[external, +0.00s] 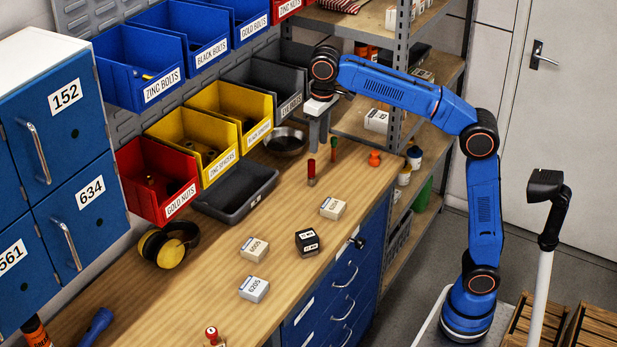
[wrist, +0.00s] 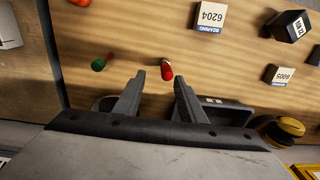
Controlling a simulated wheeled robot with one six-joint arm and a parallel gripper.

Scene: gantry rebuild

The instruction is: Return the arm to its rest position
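My blue arm (external: 390,88) reaches from its base at the right over the far end of the workbench. My gripper (external: 319,140) points down above the bench, fingers apart and empty. In the wrist view my gripper (wrist: 160,82) shows both dark fingers with a clear gap between the tips. A red cylinder (external: 311,172) stands on the wood beneath; in the wrist view the red cylinder (wrist: 167,71) appears just beyond the gap, apart from the fingers. A green-handled item (external: 334,148) stands close by.
Small boxes lie on the bench (external: 195,285), including a white box (external: 333,208) and a black one (external: 307,242). A grey tray (external: 237,192), a round metal dish (external: 285,142) and labelled bins line the wall side. A metal shelf post (external: 401,60) stands close behind my arm.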

